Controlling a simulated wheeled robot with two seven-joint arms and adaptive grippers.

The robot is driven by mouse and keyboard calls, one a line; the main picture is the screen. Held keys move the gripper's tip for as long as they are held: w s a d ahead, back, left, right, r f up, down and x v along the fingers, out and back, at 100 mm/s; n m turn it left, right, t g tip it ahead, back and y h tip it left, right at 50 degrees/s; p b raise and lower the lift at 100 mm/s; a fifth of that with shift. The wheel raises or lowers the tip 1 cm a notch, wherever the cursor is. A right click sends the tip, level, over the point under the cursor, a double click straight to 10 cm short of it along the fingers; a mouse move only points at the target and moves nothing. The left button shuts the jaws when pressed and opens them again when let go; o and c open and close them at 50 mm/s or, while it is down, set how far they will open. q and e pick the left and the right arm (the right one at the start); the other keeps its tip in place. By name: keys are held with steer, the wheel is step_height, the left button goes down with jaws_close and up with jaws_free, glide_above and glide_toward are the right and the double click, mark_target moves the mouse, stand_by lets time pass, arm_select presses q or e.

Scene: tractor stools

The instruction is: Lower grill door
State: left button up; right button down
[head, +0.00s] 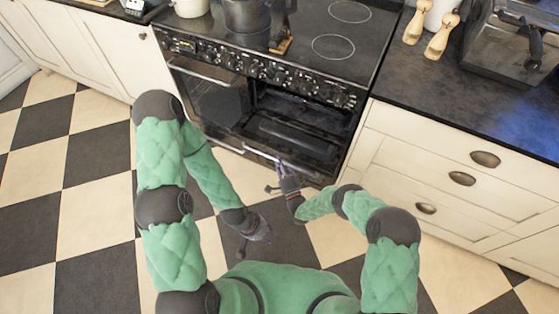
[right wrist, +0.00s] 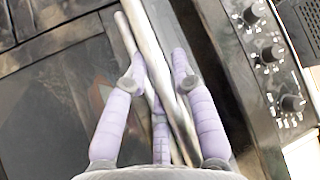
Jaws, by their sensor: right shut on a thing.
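The grill door (head: 287,132) is on the right half of the black cooker. It looks swung outward and down, with the dark compartment (head: 300,106) open above it; its exact angle is hard to tell. A metal bar handle (head: 259,152) runs along its outer edge. My right gripper (head: 285,170) is at this handle. In the right wrist view, its purple fingers (right wrist: 160,85) are around the metal handle bar (right wrist: 146,40), shut on it. My left gripper (head: 257,240) hangs low over the floor, away from the cooker; its finger opening is unclear.
A left cooker door (head: 215,105) with its own handle is shut. Control knobs (head: 270,75) line the front above, and a pot (head: 245,15) stands on the hob. Drawers (head: 450,175) flank the cooker at right. The checkered floor (head: 90,190) is clear at left.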

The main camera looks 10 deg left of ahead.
steer(key=shift+w+d+f+n+y, duration=0.15)
steer(key=shift+f+n+y, duration=0.15)
steer(key=shift+f+n, duration=0.25)
steer(key=shift+w+a+f+n+y, duration=0.15)
steer(key=shift+f+n+y, duration=0.15)
steer(key=shift+f+n, duration=0.25)
steer(key=shift+d+f, duration=0.1)
steer(key=c, duration=1)
jaws_free()
steer(key=shift+s, duration=0.1)
steer(key=v, duration=1.2)
steer(key=shift+f, duration=0.15)
